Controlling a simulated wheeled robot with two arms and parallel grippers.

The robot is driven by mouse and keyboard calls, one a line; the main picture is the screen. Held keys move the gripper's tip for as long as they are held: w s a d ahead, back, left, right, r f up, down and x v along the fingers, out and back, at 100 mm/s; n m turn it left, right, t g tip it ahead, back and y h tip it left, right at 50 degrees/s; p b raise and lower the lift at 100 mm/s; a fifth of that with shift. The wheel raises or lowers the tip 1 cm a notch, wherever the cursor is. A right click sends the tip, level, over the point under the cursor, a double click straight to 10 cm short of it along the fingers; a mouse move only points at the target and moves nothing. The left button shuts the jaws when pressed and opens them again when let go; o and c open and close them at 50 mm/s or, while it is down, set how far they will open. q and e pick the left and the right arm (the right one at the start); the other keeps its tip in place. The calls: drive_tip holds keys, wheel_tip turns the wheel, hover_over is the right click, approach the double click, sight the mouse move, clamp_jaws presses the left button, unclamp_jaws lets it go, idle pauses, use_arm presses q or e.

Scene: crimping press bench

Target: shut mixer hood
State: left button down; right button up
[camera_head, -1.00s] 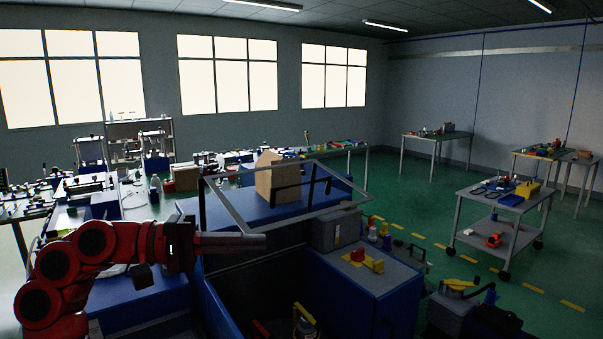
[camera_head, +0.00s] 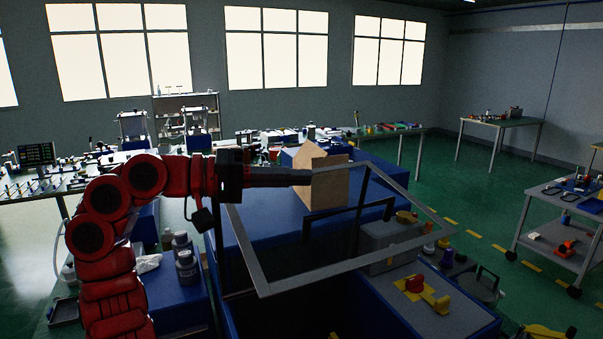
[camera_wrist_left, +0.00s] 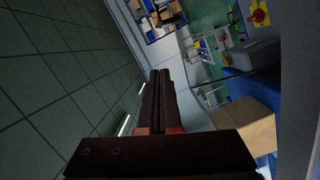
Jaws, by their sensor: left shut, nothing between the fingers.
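The mixer hood (camera_head: 350,266) is a thin grey frame in the head view. It stands tilted over the open top of the blue mixer body (camera_head: 226,300), its front bar raised above the opening. A dark handle-like bar (camera_head: 345,217) shows within the frame's outline. My left gripper (camera_head: 307,177) reaches in from the left, shut and empty, above the frame's back left part. Its tip overlaps the cardboard box in the picture; I cannot tell whether it touches anything. In the left wrist view the closed fingers (camera_wrist_left: 160,80) have nothing between them. My right gripper is out of view.
The cardboard box (camera_head: 328,187) stands on the blue surface behind the hood. A grey box (camera_head: 385,236) and a red and yellow switch (camera_head: 425,290) are to the right. Dark bottles (camera_head: 187,268) stand on the left below my arm.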

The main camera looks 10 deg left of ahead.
use_arm(q)
drive_tip(key=p, duration=0.3)
hover_over(348, 220)
drive_tip(key=w+a, duration=0.2)
drive_tip(key=w, duration=0.2)
drive_tip(key=shift+s+d+f, duration=0.2)
drive_tip(key=shift+s+f, duration=0.05)
drive_tip(key=shift+f, duration=0.05)
drive_tip(key=shift+s+d+f+p, duration=0.2)
drive_tip(key=shift+s+f+p, duration=0.1)
drive_tip(key=shift+s, duration=0.25)
drive_tip(key=shift+s+d+f+p, duration=0.2)
drive_tip(key=shift+s+p, duration=0.1)
drive_tip(key=shift+s, duration=0.2)
drive_tip(key=shift+s+d+f+p, duration=0.2)
drive_tip(key=shift+s+p, duration=0.15)
drive_tip(key=shift+s, duration=0.2)
drive_tip(key=shift+s+d+f, duration=0.1)
drive_tip(key=shift+d+f, duration=0.1)
drive_tip(key=shift+d, duration=0.05)
